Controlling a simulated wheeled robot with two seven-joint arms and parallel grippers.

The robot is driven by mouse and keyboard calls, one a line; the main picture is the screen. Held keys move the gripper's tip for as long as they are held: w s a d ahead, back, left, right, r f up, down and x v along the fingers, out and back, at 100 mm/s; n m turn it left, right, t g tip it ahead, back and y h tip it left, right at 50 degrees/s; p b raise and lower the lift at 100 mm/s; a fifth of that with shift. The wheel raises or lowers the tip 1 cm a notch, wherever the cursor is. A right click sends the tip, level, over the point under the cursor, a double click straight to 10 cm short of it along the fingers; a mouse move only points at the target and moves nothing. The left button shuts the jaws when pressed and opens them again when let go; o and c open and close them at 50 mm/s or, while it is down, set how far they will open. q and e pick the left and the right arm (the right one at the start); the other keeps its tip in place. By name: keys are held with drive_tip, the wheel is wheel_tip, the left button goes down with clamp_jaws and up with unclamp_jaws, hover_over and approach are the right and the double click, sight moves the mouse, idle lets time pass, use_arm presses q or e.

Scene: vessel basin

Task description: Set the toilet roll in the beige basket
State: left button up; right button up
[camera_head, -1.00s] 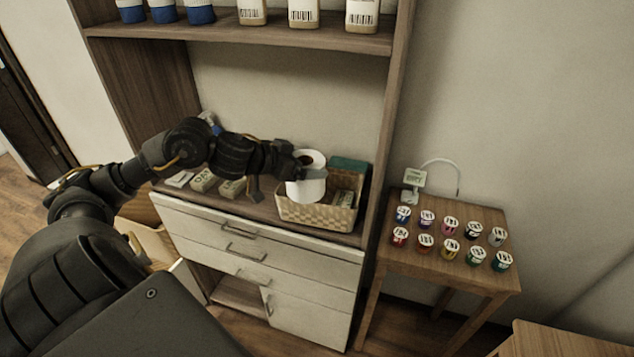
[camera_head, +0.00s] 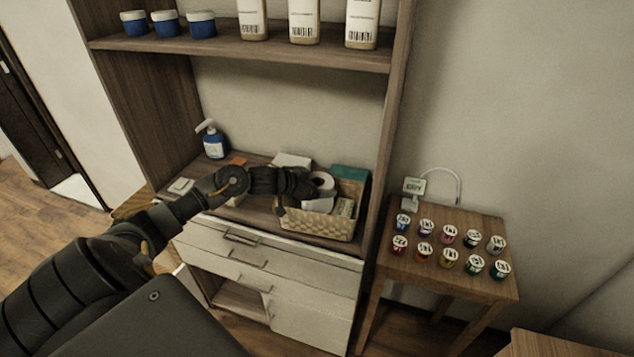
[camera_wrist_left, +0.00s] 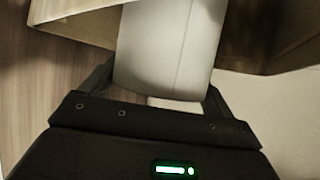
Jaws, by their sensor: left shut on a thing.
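The white toilet roll (camera_head: 322,186) is at the left part of the beige woven basket (camera_head: 318,225), tilted, with its lower part hidden behind the basket's front wall. My left gripper (camera_head: 311,189) is shut on the roll from the left, at the height of the basket's rim. In the left wrist view the roll (camera_wrist_left: 168,48) stands between the fingers (camera_wrist_left: 160,88), with basket walls (camera_wrist_left: 78,12) around its far end. I cannot tell whether the roll touches the basket floor. My right gripper is in neither view.
Green and pale items (camera_head: 346,190) fill the basket's right side. A blue soap bottle (camera_head: 213,143) and small boxes stand left on the counter. The cabinet's right side panel (camera_head: 383,150) rises close beside the basket. An upper shelf (camera_head: 240,48) holds bottles and jars.

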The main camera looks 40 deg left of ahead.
use_arm(q)
drive_tip(key=shift+f, duration=0.15)
drive_tip(key=shift+f, duration=0.45)
drive_tip(key=o, duration=0.8)
drive_tip(key=shift+r, duration=0.45)
drive_tip(key=shift+b+v, duration=1.05)
drive_tip(key=shift+v, duration=4.95)
